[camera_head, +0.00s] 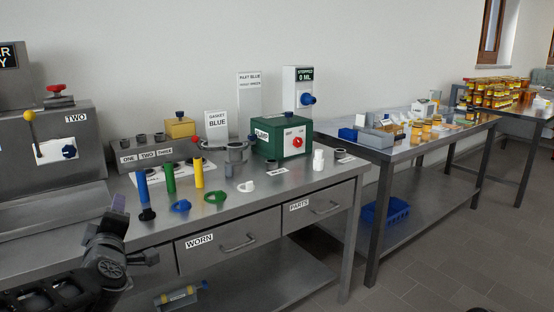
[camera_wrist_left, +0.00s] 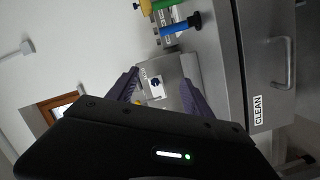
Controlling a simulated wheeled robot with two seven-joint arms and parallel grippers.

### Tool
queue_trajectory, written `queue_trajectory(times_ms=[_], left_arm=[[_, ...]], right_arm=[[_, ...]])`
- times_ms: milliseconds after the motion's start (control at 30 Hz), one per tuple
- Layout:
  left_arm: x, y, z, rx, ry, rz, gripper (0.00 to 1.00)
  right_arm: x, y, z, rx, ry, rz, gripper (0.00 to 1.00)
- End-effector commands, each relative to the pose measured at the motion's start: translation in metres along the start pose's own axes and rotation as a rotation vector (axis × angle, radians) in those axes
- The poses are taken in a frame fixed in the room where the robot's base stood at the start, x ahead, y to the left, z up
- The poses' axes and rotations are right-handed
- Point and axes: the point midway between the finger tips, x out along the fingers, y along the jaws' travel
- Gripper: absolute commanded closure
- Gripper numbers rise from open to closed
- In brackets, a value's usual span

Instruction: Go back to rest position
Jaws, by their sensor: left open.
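My left gripper (camera_head: 119,204) is in the lower left of the head view, in front of the steel bench's front edge. In the left wrist view its two purple fingers (camera_wrist_left: 160,92) stand apart with nothing between them. Behind the gap is a grey machine with a blue knob (camera_wrist_left: 155,86). The steel bench (camera_head: 262,196) has drawers marked WORN (camera_head: 228,241) and PARTS (camera_head: 315,208). A drawer marked CLEAN (camera_wrist_left: 268,95) shows in the wrist view. My right gripper is not in view.
Upright blue (camera_head: 142,187), green (camera_head: 170,178) and yellow (camera_head: 198,174) cylinders stand near the gripper. A green box (camera_head: 268,139) stands behind. The floor (camera_head: 430,250) at right is clear.

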Motion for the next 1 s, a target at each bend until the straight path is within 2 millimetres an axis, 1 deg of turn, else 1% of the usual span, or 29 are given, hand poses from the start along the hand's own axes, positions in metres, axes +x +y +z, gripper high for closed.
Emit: queue_trajectory(times_ms=[33,167,267,300,367,400,467,500,567,600,667,700,767,800,867,900,967,1000], left_arm=[[0.001,-0.008,0.016,0.036,-0.034,-0.007,0.41],[0.001,-0.031,0.061,0.141,-0.135,-0.023,0.41],[-0.002,-0.056,0.103,0.232,-0.232,-0.040,0.41],[-0.005,-0.069,0.123,0.274,-0.281,-0.050,0.41],[-0.013,-0.093,0.156,0.342,-0.364,-0.065,0.41],[-0.020,-0.113,0.181,0.392,-0.428,-0.077,0.41],[-0.035,-0.144,0.217,0.465,-0.531,-0.096,0.41],[-0.048,-0.166,0.240,0.511,-0.601,-0.108,0.41],[-0.070,-0.199,0.271,0.574,-0.706,-0.126,0.41],[-0.086,-0.221,0.291,0.612,-0.777,-0.139,0.41],[-0.114,-0.254,0.317,0.665,-0.885,-0.155,0.41],[-0.134,-0.275,0.333,0.695,-0.958,-0.166,0.41],[-0.167,-0.305,0.353,0.733,-1.065,-0.183,0.41],[-0.190,-0.324,0.365,0.754,-1.135,-0.194,0.41],[-0.221,-0.348,0.378,0.777,-1.228,-0.209,0.41],[-0.242,-0.363,0.385,0.788,-1.285,-0.218,0.41],[-0.270,-0.381,0.393,0.796,-1.362,-0.235,0.41],[-0.288,-0.392,0.397,0.798,-1.408,-0.246,0.41]], right_arm=[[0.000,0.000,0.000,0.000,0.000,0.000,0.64],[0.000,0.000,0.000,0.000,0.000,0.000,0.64],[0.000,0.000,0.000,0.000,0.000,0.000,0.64],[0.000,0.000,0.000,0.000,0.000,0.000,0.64],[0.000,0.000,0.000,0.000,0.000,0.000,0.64],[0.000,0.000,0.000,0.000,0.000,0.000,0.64],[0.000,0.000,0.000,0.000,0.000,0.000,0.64],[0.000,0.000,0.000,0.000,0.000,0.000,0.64],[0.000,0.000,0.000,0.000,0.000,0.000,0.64],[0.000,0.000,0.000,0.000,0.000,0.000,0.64],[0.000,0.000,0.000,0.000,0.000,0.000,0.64],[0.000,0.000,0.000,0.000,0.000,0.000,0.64],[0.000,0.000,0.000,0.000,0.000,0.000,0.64],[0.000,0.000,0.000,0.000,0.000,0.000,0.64],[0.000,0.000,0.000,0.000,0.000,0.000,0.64],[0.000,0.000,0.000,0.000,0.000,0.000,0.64],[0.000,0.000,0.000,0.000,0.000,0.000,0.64],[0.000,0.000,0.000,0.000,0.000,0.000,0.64]])
